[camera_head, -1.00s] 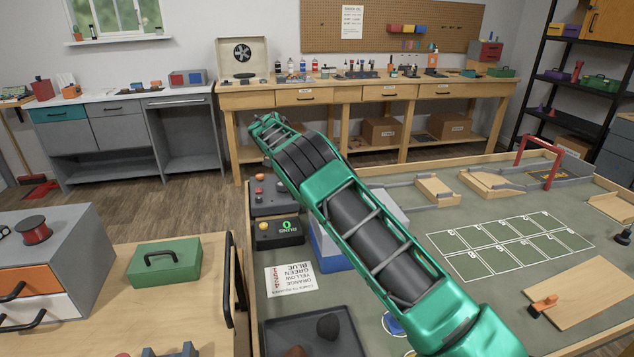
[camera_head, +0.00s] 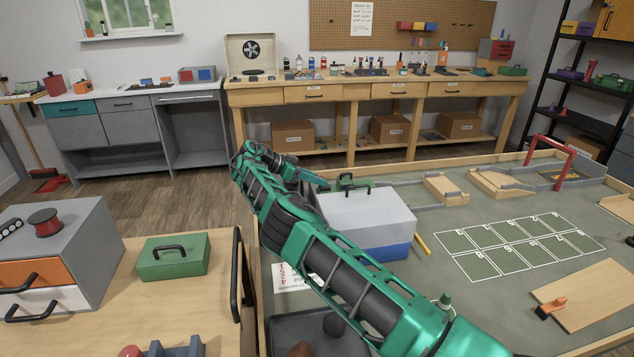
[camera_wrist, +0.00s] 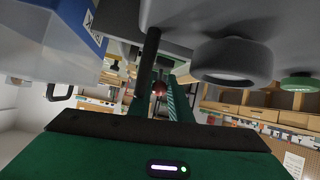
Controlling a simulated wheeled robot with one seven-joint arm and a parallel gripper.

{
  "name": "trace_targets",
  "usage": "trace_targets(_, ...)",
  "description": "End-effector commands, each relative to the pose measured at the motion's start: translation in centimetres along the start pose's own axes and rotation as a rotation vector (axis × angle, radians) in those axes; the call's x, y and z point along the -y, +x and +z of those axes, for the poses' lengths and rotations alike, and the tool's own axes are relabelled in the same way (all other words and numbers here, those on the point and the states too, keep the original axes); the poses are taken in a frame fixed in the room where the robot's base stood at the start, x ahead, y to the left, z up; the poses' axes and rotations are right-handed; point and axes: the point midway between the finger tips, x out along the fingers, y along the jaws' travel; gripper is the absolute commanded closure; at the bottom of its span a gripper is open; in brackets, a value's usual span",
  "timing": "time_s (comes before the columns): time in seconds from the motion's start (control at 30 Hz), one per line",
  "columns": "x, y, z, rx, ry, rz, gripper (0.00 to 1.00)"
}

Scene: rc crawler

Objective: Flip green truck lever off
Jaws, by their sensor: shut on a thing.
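My arm reaches across the workbench in the head view, its far end folded back beside the white and blue box. I cannot tell whether the knob belongs to the green truck's lever. A dark rod (camera_wrist: 149,62) runs beside it toward a grey surface. In the head view my arm hides the control boxes and the gripper's contact. A small green thing with dark parts (camera_head: 350,182) sits behind the white and blue box; it may be the truck.
The white and blue box (camera_head: 368,213) stands close to my gripper; its blue side (camera_wrist: 72,20) shows in the wrist view. A large grey round part (camera_wrist: 232,60) and a green one (camera_wrist: 299,83) are to the right. A green toolbox (camera_head: 173,257) sits on the left table.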

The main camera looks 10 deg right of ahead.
Motion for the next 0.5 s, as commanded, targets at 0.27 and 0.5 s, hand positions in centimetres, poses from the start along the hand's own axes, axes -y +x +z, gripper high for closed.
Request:
trace_targets(0.27,0.04,0.06,0.03,0.000,-0.001,-0.001,1.00)
trace_targets(0.5,0.03,0.05,0.00,0.000,0.000,0.000,0.68)
